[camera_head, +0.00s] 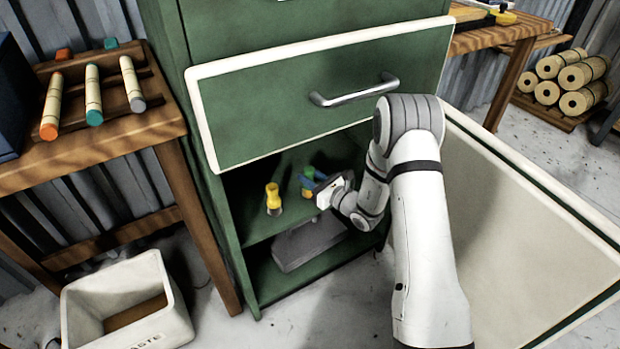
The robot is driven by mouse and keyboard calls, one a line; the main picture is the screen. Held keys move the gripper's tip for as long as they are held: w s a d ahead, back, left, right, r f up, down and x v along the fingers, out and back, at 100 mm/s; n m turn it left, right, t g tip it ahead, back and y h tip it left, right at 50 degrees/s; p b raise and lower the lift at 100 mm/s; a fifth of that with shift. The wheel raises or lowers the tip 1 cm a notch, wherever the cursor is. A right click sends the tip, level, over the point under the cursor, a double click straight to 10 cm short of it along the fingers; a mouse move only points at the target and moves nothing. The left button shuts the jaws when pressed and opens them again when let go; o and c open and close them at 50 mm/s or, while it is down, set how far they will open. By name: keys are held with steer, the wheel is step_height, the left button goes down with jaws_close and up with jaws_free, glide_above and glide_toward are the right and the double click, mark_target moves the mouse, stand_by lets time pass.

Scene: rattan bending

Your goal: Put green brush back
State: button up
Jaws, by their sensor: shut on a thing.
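The green cabinet (170,40) stands open below its drawer front. My gripper (318,183) reaches into the opening, just above the upper shelf (256,229). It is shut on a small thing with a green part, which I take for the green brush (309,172). Blue and dark parts show close beside the green, and I cannot tell what they belong to. The fingers hide much of the held thing. I cannot tell whether it touches the shelf.
A yellow-handled item (273,197) stands on the shelf left of my gripper. A grey box (305,243) lies below. The drawer front (290,90) overhangs the opening, and the open door (530,220) stands right of my arm. A waste bin (120,295) is at lower left.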

steer(key=shift+f, duration=0.2)
steer(key=o, duration=1)
steer(key=shift+r, duration=0.2)
steer(key=shift+s+d+r, duration=0.1)
steer(key=shift+s+d, duration=0.05)
steer(key=shift+d, duration=0.05)
steer(key=p+v, duration=0.3)
steer(key=v, duration=0.8)
steer(key=s+a+r+n+g+h, duration=0.1)
steer(key=s+a+r+n+g, duration=0.2)
steer(key=s+r+n+g, duration=0.5)
steer(key=s+a+r+n+g, duration=0.2)
steer(key=s+r+n+g, duration=0.45)
steer(key=s, duration=0.35)
steer(key=s+d+r+n+t+h, duration=0.1)
steer(key=s+d+n+h, duration=0.2)
steer(key=d+n+h, duration=0.1)
steer(key=s+d+r+n+t+h, duration=0.1)
steer(key=s+d+r+n+h, duration=0.1)
steer(key=d, duration=0.4)
steer(key=s+d+r+n+t+h, duration=0.2)
steer(key=s+d+n+h, duration=0.2)
steer(key=d+n+h, duration=0.1)
steer(key=shift+s+n+h, duration=0.2)
steer(key=shift+n+h, duration=0.25)
steer(key=shift+h, duration=0.35)
